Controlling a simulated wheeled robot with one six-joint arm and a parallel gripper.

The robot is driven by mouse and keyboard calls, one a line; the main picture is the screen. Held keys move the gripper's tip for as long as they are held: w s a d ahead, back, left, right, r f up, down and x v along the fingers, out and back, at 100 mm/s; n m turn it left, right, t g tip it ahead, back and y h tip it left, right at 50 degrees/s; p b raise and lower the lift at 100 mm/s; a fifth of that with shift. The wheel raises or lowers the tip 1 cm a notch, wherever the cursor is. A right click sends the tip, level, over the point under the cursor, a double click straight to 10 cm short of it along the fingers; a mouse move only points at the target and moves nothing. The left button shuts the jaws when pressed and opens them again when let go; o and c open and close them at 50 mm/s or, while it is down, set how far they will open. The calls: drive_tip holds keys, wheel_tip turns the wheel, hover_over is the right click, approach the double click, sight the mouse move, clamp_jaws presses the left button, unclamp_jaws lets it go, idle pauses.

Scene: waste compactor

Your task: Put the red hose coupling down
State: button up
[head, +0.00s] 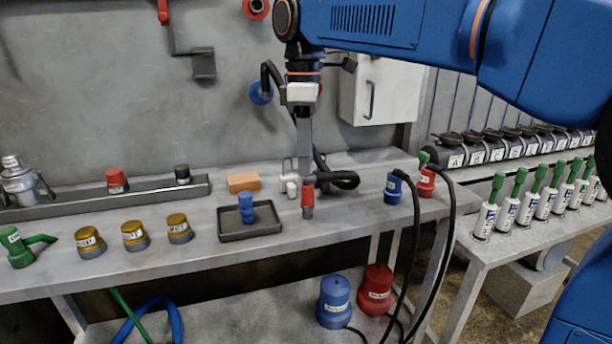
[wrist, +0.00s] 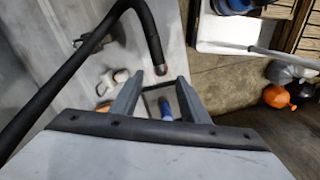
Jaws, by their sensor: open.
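A dark tray (head: 232,237) holding a blue piece (head: 246,208) lies to the left, with an orange block (head: 243,182) behind it. White fittings (head: 290,182) and a black hose (head: 343,181) lie close by. Blue (head: 392,188) and red (head: 427,182) connectors stand to the right.

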drive_tip(key=shift+w+r, duration=0.15)
drive_tip(key=shift+r, duration=2.65)
drive_tip(key=s+d+f+m+t, duration=0.1)
drive_tip(key=s+d+f+m, duration=0.4)
drive_tip(key=d, duration=0.4)
drive_tip(key=s+d+f+m+t, duration=0.2)
drive_tip(key=s+d+f+m, duration=0.15)
drive_tip(key=d+f, duration=0.35)
drive_tip(key=s+d+f+m+t, duration=0.1)
drive_tip(key=s+d+f+m, duration=0.3)
drive_tip(key=f, duration=0.4)
drive_tip(key=s+d+f+m+t, duration=0.1)
drive_tip(key=s+d+f+m, duration=0.3)
drive_tip(key=s+d+f, duration=0.3)
wheel_tip(320, 180, down, 2)
drive_tip(key=shift+s+d+f, duration=0.15)
drive_tip(key=shift+s+f, duration=0.1)
drive_tip(key=shift+s, duration=0.65)
